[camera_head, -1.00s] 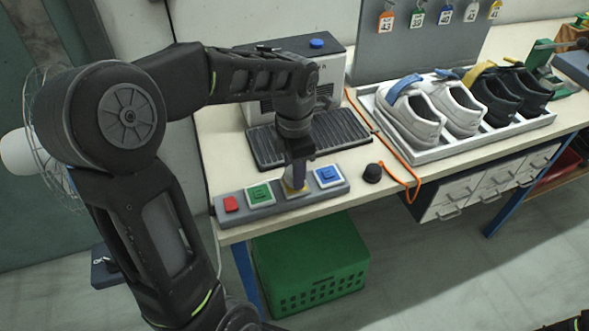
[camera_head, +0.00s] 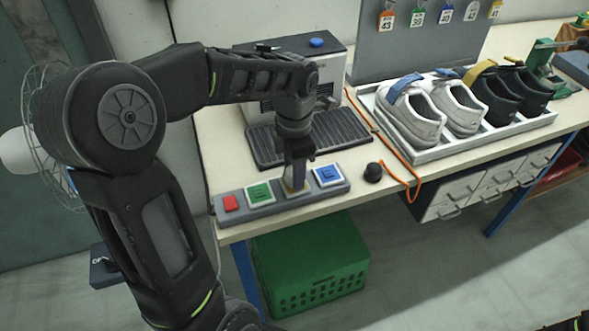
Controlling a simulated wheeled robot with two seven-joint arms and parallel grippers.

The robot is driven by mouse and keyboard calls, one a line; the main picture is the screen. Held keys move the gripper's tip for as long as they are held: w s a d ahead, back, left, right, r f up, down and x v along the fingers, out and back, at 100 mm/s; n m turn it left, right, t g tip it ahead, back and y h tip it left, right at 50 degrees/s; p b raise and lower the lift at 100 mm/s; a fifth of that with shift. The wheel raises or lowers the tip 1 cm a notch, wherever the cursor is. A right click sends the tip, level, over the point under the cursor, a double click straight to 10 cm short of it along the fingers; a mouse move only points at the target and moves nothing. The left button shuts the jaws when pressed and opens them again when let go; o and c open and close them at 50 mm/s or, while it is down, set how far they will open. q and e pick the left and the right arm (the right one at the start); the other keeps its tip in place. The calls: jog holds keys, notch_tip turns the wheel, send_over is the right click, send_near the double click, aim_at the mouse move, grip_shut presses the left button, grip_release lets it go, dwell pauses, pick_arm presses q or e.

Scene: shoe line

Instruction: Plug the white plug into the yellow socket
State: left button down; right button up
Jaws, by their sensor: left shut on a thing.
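My left gripper (camera_head: 297,172) points straight down over the socket strip at the table's front edge. It is shut, and its fingers reach down to the yellow socket (camera_head: 291,193). Only the front and side edges of this socket show. The white plug cannot be made out; the fingers cover the place between them. I cannot tell how deep anything sits in the socket. My right gripper is not in view.
On the strip, the green socket (camera_head: 259,194) and a red button (camera_head: 230,202) lie left of the gripper, the blue socket (camera_head: 328,176) right. A black knob (camera_head: 373,172) and orange cord (camera_head: 408,178) lie further right. A shoe tray (camera_head: 440,150) stands beyond.

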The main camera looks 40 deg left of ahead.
pick_arm(q)
jog(key=shift+f+b, duration=0.4)
jog(key=shift+f, duration=0.05)
dwell(0.3)
jog(key=c, duration=0.8)
grip_release()
jog(key=shift+o, duration=0.2)
notch_tip(320, 180, up, 8)
jog(key=shift+f, duration=0.1)
